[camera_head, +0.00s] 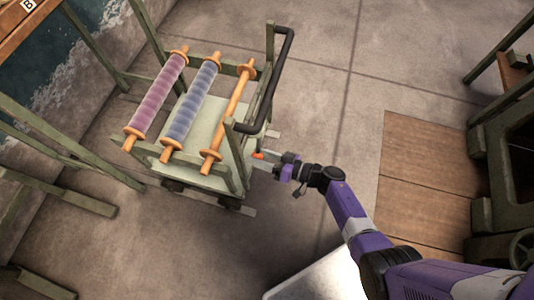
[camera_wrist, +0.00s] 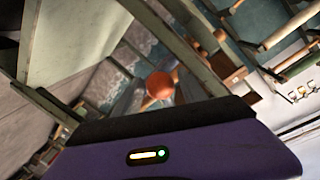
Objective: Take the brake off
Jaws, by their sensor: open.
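A green cart (camera_head: 205,125) carries rollers across its top and has a black push handle (camera_head: 278,80) on its right side. A small orange knob (camera_head: 258,155), which looks like the brake's end, sits low at the cart's right side. My gripper (camera_head: 264,161) is open at this knob, coming from the right. In the wrist view the round orange knob (camera_wrist: 160,85) shows between my blurred grey fingers. I cannot tell whether the fingers touch it. The brake's lever is mostly hidden.
The rollers are purple (camera_head: 158,95), blue-grey (camera_head: 192,100) and bare orange (camera_head: 230,112). Green frame legs (camera_head: 60,150) stand at the left. A dark green machine (camera_head: 510,170) and wooden floor boards (camera_head: 425,180) are at the right. Concrete floor behind the cart is clear.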

